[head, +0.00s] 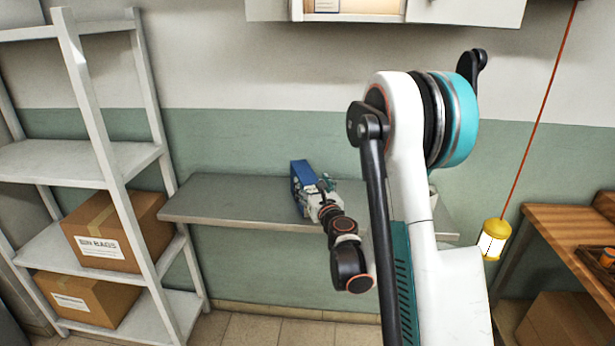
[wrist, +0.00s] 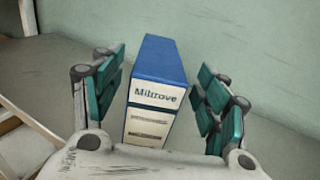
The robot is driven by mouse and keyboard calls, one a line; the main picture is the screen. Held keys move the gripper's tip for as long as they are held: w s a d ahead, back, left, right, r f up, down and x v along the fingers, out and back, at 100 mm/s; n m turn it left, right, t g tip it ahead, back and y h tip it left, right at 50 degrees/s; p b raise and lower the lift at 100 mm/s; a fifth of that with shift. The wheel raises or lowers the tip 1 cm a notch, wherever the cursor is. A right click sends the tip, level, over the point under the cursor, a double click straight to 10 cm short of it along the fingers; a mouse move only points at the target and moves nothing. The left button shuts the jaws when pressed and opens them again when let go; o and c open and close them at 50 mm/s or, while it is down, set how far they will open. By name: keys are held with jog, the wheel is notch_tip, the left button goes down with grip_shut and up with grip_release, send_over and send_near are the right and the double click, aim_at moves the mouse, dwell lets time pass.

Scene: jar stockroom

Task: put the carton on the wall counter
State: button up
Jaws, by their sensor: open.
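The carton is blue with a white printed end and stands on the wall counter (head: 240,200), a grey shelf along the green wall. In the head view the carton (head: 301,179) shows just beyond my gripper (head: 325,193). In the wrist view the carton (wrist: 157,90) stands between the two fingers of my gripper (wrist: 165,100), with a visible gap on each side. The gripper is open and holds nothing. The lower near part of the carton is hidden by my gripper in the head view.
A white rack (head: 80,165) with cardboard boxes (head: 118,230) stands at the left. A yellow lantern (head: 494,240) hangs on a red cord at the right, near a wooden table (head: 570,225). A wall cabinet (head: 465,10) is above. The counter's left part is clear.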

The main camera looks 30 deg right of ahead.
jog(key=v, duration=0.5)
dwell(0.5)
